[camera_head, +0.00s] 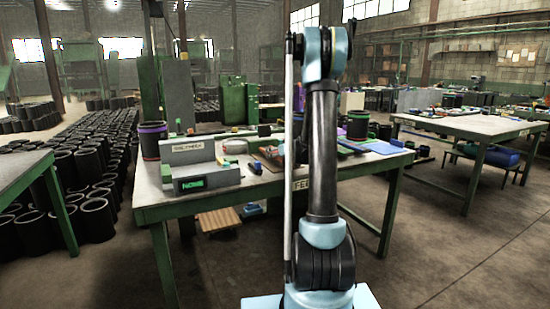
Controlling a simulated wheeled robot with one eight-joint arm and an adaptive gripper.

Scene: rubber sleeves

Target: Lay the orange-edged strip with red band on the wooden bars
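My arm rises in front of the workbench and hides part of it. My gripper cannot be made out; dark shapes beside the arm are too unclear to name. I cannot pick out an orange-edged strip with a red band. Wooden slats (218,220) lie low under the near bench, at its left half; I cannot tell whether these are the task's wooden bars. A brown flat piece lies on the bench just left of my arm, partly hidden and too small to identify.
The green-legged workbench (210,199) stands ahead. It holds a grey fixture (190,165), a dark sleeve with a purple rim (153,141) and another sleeve (357,125). Many black sleeves (75,165) stand on the floor at left. Another table (470,128) is at right. Floor at front right is clear.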

